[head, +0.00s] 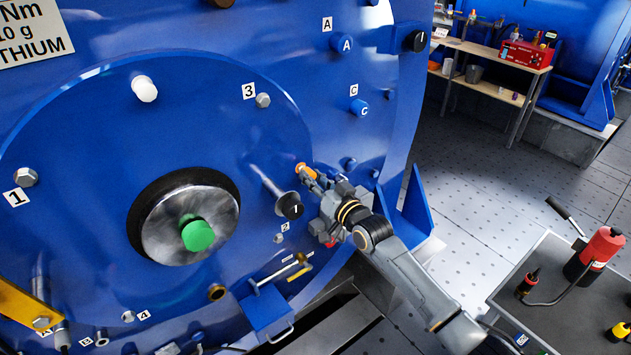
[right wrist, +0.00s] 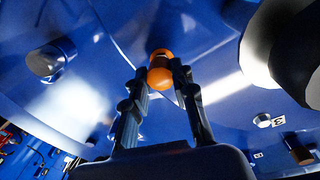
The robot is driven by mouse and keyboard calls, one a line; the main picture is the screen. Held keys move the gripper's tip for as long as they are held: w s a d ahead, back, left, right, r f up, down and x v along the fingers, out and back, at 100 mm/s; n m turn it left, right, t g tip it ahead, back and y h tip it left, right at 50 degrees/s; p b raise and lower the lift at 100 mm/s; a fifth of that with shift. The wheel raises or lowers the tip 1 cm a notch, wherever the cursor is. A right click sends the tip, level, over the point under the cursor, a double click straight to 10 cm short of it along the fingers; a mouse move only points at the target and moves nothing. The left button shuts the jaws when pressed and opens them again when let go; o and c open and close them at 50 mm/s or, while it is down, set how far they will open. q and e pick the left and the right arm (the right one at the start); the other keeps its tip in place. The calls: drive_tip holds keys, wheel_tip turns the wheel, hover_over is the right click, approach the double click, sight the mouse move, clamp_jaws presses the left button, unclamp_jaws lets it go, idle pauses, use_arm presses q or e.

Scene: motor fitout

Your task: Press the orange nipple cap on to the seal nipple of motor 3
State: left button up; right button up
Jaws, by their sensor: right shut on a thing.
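The orange nipple cap (head: 302,169) is held at the fingertips of my right gripper (head: 308,175), in front of the blue motor end face (head: 275,130). In the right wrist view the cap (right wrist: 160,72) sits between the two finger ends of the right gripper (right wrist: 161,78), with a narrower orange part at its far end. The blue face is behind it. I cannot tell whether the cap touches the face. I cannot make out the seal nipple. My left gripper is not in view.
A black-ended handle (head: 290,205) sticks out from the face just left of my right gripper. A green-tipped shaft (head: 198,235) is at the face's centre. Floor between cart and bench is open.

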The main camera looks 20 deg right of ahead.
drive_tip(key=shift+w+a+b, duration=0.2)
drive_tip(key=shift+w+b, duration=0.1)
drive_tip(key=shift+w, duration=0.3)
drive_tip(key=o, duration=0.8)
drive_tip(key=v, duration=1.2)
drive_tip(key=shift+f, duration=0.1)
